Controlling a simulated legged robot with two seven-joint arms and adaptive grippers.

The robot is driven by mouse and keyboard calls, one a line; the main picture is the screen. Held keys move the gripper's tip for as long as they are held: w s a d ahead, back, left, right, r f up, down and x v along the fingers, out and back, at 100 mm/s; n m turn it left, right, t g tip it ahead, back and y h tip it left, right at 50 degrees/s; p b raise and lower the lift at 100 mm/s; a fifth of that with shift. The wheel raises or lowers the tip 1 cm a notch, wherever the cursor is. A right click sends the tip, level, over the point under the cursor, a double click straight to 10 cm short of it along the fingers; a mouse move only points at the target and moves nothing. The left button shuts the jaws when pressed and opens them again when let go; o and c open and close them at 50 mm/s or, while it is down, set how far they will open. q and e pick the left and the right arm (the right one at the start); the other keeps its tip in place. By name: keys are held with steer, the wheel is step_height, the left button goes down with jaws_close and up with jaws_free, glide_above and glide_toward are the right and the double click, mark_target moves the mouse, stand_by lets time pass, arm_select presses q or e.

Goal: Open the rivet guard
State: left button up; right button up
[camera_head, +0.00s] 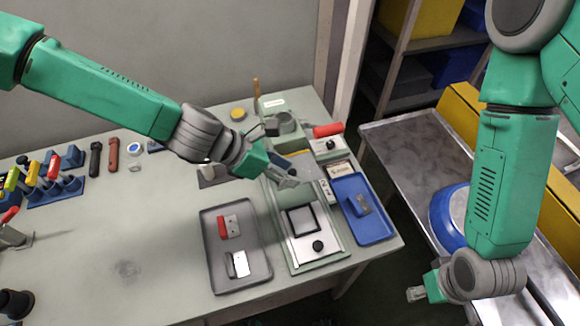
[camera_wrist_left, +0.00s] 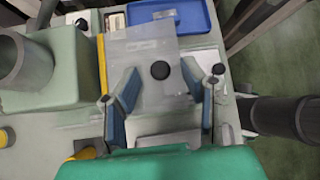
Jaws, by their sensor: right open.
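The rivet guard looks like a clear panel (camera_wrist_left: 140,48) with a round black knob (camera_wrist_left: 160,70) in the left wrist view. In the head view the clear panel (camera_head: 302,165) is faint, over the green riveting fixture (camera_head: 332,248), partly hidden by my left gripper (camera_head: 290,180). In the left wrist view my left gripper (camera_wrist_left: 160,69) is open, its two fingertips on either side of the knob with a gap showing on each side. Whether the guard is raised is hard to tell. My right gripper (camera_head: 416,294) is open and empty, away at the lower right.
A grey tray (camera_head: 214,270) with red and white parts lies left of the fixture. A blue tray (camera_head: 376,232) with a grey part lies to its right. A red-handled device (camera_head: 328,131) stands behind. A metal conveyor (camera_head: 400,150) runs at the right.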

arm_select(q)
steer(key=shift+w+a+r, duration=0.1)
steer(key=shift+a+r, duration=0.3)
steer(key=shift+a, duration=0.1)
steer(key=v, duration=1)
steer(key=shift+a+r, duration=0.2)
steer(key=shift+a, duration=0.15)
steer(key=shift+a, duration=0.3)
steer(key=shift+d, duration=0.1)
stand_by(1.5)
